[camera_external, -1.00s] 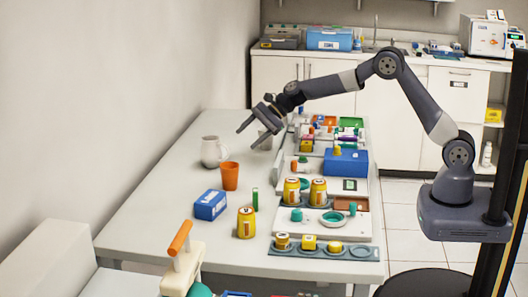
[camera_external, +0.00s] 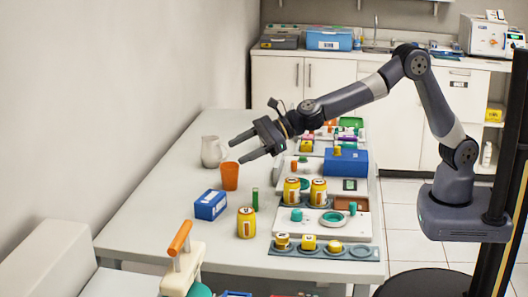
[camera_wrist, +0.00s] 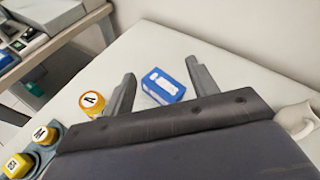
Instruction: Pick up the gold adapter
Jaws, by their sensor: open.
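Several yellow-gold items are in view, and I cannot tell for sure which is the gold adapter. One yellow can (camera_external: 246,223) stands alone on the table; it also shows in the wrist view (camera_wrist: 93,102), beside the left finger. Two similar cans (camera_external: 291,191) stand in a holder. Small yellow-gold pieces (camera_external: 308,242) sit in the front tray (camera_external: 362,253). My gripper (camera_external: 237,151) is open and empty above the table, near the orange cup (camera_external: 229,176). In the wrist view my gripper (camera_wrist: 160,70) has the blue box (camera_wrist: 163,86) showing between its fingers, below them.
The blue box (camera_external: 210,205) and a green tube (camera_external: 255,199) stand near the lone can. A white jug (camera_external: 213,152) stands behind the orange cup. Trays and a larger blue box (camera_external: 346,162) fill the table's right side.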

